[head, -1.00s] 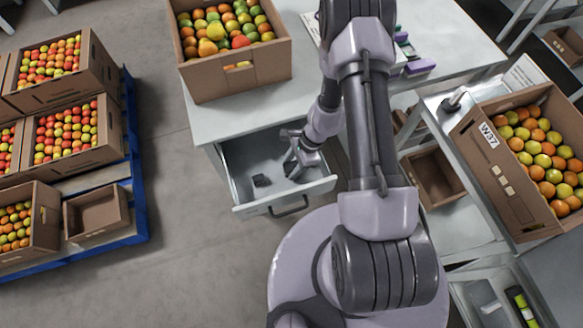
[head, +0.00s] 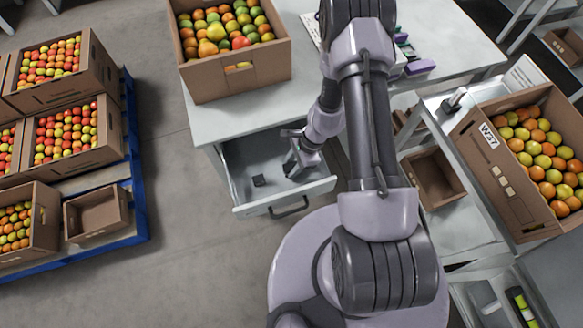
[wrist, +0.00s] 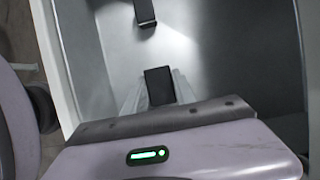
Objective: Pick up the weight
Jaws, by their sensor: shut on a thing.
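The weight (wrist: 159,86) shows in the wrist view as a small dark block. It sits between the two light grey fingers of my gripper (wrist: 158,95), which is shut on it. In the head view my gripper (head: 292,166) is down inside the open drawer (head: 236,205), at its right side. Another small dark object (head: 258,181) lies on the drawer floor to the left of my gripper, and a dark piece (wrist: 145,12) shows at the top of the wrist view.
The drawer walls stand close around my gripper. A box of mixed fruit (head: 240,72) stands on the table (head: 215,122) above the drawer. An empty carton (head: 436,178) and a labelled fruit box (head: 492,175) are at the right. Clear floor (head: 165,225) lies to the left.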

